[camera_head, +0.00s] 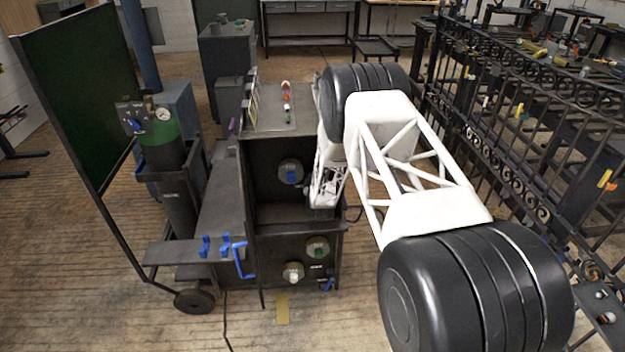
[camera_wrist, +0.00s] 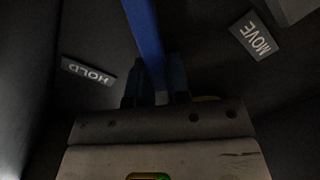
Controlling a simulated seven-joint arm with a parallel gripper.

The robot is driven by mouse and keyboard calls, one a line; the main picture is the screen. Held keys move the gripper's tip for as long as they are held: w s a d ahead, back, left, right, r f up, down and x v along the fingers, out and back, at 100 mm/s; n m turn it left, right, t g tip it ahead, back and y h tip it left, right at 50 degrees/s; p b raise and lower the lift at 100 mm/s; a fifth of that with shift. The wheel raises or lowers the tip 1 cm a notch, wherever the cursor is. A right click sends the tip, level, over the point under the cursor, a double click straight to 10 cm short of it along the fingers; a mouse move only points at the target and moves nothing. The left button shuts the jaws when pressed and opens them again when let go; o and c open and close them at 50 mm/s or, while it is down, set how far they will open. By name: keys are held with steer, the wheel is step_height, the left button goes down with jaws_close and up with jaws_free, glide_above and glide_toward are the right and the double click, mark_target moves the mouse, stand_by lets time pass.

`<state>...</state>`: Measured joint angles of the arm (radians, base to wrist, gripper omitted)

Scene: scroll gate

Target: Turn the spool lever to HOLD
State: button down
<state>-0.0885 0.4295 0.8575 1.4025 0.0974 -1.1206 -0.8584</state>
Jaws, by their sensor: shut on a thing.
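In the wrist view the blue spool lever (camera_wrist: 145,35) runs from the top edge down between the two dark fingers of my gripper (camera_wrist: 155,88). The fingers are shut on the lever. A HOLD plate (camera_wrist: 88,71) lies left of the lever, and a MOVE plate (camera_wrist: 254,36) lies at upper right. The lever stands between the two plates, its visible part touching neither. Its pivot is not visible. In the head view my wrist reaches down to the right side of the dark machine (camera_head: 283,215), and the fingers and gripped lever cannot be made out.
Blue hooks (camera_head: 225,245) sit on a shelf at left. A gas cylinder (camera_head: 180,200) stands further left. A wrought-iron gate (camera_head: 490,150) stands along the right.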

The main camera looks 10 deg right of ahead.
steer(key=d+m, duration=0.1)
steer(key=m, duration=0.1)
steer(key=r+m, duration=0.1)
steer(key=shift+d+r+m, duration=0.1)
steer(key=shift+d+m, duration=0.3)
steer(key=shift+d+r+m, duration=0.3)
steer(key=shift+d+m, duration=0.4)
steer(key=shift+m, duration=0.6)
steer(key=c, duration=1.1)
jaws_free()
steer(key=shift+s, duration=0.1)
steer(key=shift+s, duration=3.8)
